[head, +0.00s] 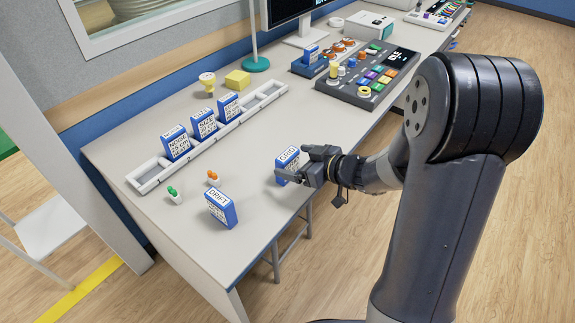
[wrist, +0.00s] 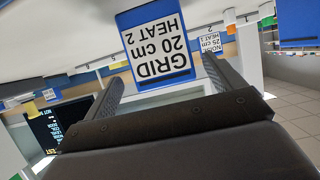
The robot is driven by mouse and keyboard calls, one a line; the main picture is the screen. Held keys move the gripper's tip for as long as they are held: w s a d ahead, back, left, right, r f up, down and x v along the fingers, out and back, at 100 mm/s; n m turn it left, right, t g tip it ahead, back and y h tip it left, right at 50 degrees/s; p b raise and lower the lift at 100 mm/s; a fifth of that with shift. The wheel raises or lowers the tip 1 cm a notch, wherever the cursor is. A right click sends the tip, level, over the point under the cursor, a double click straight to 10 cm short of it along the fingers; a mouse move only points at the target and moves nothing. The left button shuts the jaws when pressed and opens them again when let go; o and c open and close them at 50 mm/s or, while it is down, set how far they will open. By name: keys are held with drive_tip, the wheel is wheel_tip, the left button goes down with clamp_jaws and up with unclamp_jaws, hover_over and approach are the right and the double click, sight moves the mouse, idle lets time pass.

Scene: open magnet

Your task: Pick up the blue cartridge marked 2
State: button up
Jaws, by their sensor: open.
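The blue cartridge with a white label reading "GRID 20 cm HEAT 2" stands upright near the front edge of the bench in the head view (head: 284,158). In the wrist view, which is upside down, it fills the upper middle (wrist: 150,18). My gripper (head: 297,164) is at this cartridge, with its fingers pointing towards it. In the wrist view my gripper (wrist: 161,72) is open, with one finger on each side of the label's lower part in the picture. I cannot tell whether either finger touches it.
A blue DRIFT cartridge (head: 221,208) stands to the left on the bench. Behind is a long pale rack (head: 150,178) holding several blue cartridges. Green (head: 174,194) and orange (head: 213,177) small pieces lie nearby. A button console (head: 345,92) stands to the right.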

sight(292, 162)
drive_tip(key=b+x, duration=0.1)
drive_tip(key=x, duration=0.3)
drive_tip(key=shift+s+a+f, duration=0.1)
drive_tip(key=shift+a+f, duration=0.05)
drive_tip(key=shift+w+a+f, duration=0.1)
drive_tip(key=shift+w+a, duration=0.2)
drive_tip(key=c, duration=1.1)
